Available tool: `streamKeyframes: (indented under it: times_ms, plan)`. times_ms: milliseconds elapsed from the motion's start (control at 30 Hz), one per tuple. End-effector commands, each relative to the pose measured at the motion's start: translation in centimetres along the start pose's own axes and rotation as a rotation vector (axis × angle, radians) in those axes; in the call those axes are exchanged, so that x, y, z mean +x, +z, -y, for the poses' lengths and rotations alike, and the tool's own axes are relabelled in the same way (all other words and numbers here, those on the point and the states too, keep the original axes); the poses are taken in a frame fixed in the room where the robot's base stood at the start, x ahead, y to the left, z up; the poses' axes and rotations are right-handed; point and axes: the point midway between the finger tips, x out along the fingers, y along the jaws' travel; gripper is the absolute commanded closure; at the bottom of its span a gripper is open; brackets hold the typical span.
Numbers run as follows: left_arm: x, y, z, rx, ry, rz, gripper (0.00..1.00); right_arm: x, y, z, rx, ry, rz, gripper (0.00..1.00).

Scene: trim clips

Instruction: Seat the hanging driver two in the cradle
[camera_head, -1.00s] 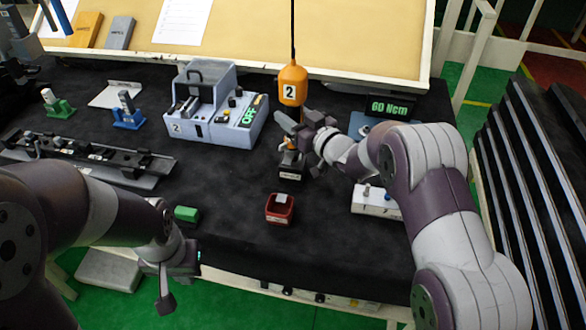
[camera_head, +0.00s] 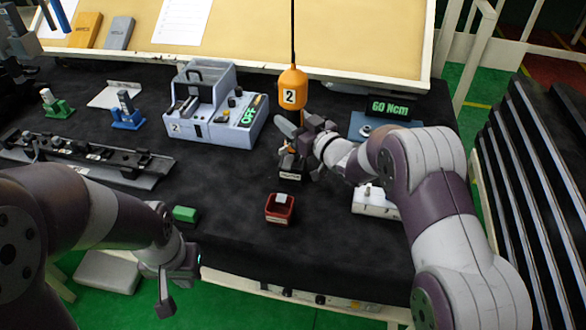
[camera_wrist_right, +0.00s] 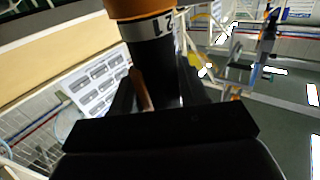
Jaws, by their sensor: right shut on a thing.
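The hanging driver two (camera_head: 293,86) is orange with a white "2" label and hangs upright on a dark cord; its dark lower body shows in the right wrist view (camera_wrist_right: 152,55). My right gripper (camera_head: 290,137) is shut on that lower body, just below the orange part. The fingers partly hide it. A small black block with a white label (camera_head: 291,169), seemingly the cradle, stands on the black mat just below the gripper. Whether the driver's tip touches it is hidden. My left gripper (camera_head: 170,285) is at the table's front edge, away from the driver; its jaw opening is unclear.
A red bin (camera_head: 280,209) stands in front of the black block. A grey feeder marked 2 (camera_head: 212,108) is left of the driver. A "60 Ncm" display (camera_head: 390,108) and a white box (camera_head: 374,201) are on the right. A green block (camera_head: 186,214) lies near the left arm.

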Motion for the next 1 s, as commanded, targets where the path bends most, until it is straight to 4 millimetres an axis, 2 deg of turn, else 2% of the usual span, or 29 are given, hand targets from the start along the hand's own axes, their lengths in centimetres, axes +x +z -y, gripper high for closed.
streamKeyframes:
  times_ms: [233,267,333,367,567,633,667,1000]
  plan:
    - [0.36,0.04,0.0,0.0,0.0,0.0,1.0,-0.01,0.48,0.0,0.001,0.0,0.001,1.0]
    - [0.35,0.04,0.0,0.0,0.0,0.0,1.0,-0.01,0.46,0.0,0.0,0.0,0.001,0.54]
    - [0.29,0.03,0.0,0.0,0.0,0.0,1.0,-0.01,0.41,0.0,0.0,0.0,0.001,0.31]
    - [0.29,0.03,0.0,0.0,0.0,0.0,1.0,-0.01,0.41,0.0,0.0,0.0,0.001,0.27]
    - [0.29,0.03,0.0,0.0,0.0,0.0,1.0,0.0,0.38,0.0,0.0,0.0,0.0,0.27]
    - [0.31,0.04,0.0,0.0,0.0,0.0,1.0,-0.04,0.57,0.02,0.002,0.0,0.004,0.04]
    - [0.31,0.04,0.0,0.0,0.0,0.0,1.0,-0.03,0.55,0.02,0.002,0.0,0.004,0.0]
    - [0.3,0.04,0.0,0.0,0.0,0.0,1.0,-0.01,0.41,0.0,0.0,0.0,0.001,0.0]
